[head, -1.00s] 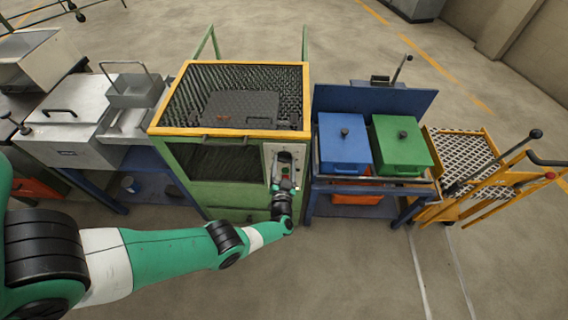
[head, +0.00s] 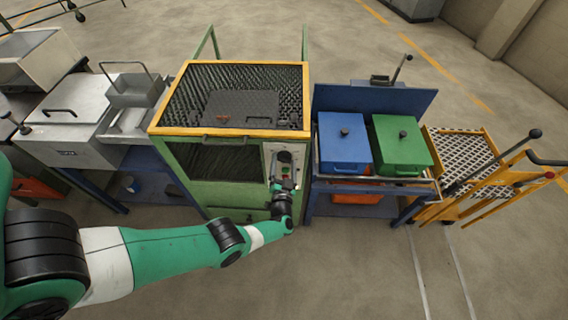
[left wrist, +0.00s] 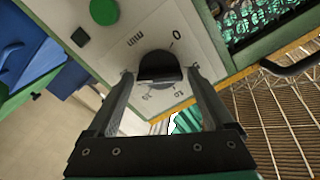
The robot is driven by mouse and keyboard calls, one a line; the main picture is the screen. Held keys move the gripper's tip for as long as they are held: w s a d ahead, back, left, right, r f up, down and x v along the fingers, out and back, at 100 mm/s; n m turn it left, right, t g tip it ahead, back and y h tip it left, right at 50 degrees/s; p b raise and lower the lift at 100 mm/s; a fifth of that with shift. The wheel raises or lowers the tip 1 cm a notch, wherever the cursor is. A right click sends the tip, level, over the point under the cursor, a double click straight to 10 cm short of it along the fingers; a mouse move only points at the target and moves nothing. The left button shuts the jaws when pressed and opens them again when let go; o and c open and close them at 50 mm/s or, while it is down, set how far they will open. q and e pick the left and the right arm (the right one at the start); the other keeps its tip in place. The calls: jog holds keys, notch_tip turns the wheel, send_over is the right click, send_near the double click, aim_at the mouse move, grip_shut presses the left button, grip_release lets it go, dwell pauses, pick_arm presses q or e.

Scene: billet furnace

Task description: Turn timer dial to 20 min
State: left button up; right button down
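The timer dial (left wrist: 158,66) is a black round knob on a light control panel (left wrist: 175,25), with a "0", "min" and other partly hidden numbers printed around it. I cannot tell which number it points at. My left gripper (left wrist: 160,76) faces the dial in the left wrist view, one finger on each side, with visible gaps between fingers and knob. It is open. My right gripper is not in view.
A blue bin (head: 343,145) and a green bin (head: 401,145) stand to the right of the furnace.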

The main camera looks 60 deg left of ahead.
pick_arm(q)
jog(key=shift+o, duration=0.6)
jog(key=p+v, duration=0.3)
jog(key=v, duration=0.8)
jog(key=shift+s+d+p, duration=0.2)
jog(key=shift+d+p, duration=0.05)
jog(key=shift+p, duration=0.15)
